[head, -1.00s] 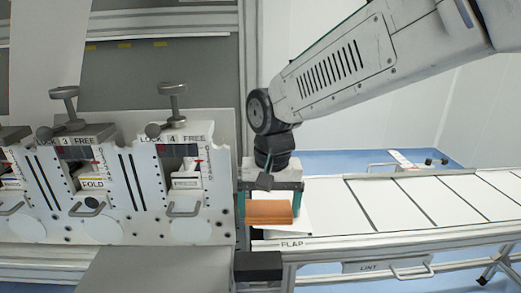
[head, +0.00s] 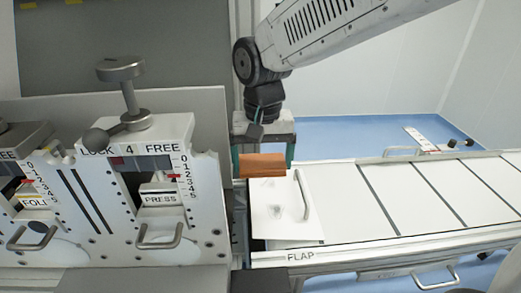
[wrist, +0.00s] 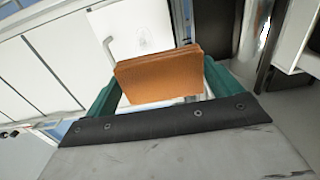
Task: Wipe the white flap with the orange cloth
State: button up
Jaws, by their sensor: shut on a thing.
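The orange cloth (head: 263,165) is a folded pad held between the green fingers of my gripper (head: 263,160). In the wrist view the cloth (wrist: 160,76) sits between both fingertips (wrist: 162,82), and my gripper is shut on it. The white flap (head: 282,205) with a bar handle lies at the near-left end of the conveyor, beside the FLAP label. A faint grey smudge shows on it. The cloth is at the flap's far edge; I cannot tell whether it touches. In the wrist view the flap (wrist: 135,28) is partly hidden behind the cloth.
To the left stands a white machine panel with the LOCK 4 FREE unit (head: 150,160), its knob and handles. The slatted white conveyor (head: 400,195) runs off to the right. A LINT drawer handle (head: 425,280) is below it. A blue surface (head: 350,135) lies behind.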

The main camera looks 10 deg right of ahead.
notch_tip(320, 180, down, 5)
jog(key=shift+w+f, duration=0.1)
dwell(0.4)
dwell(0.3)
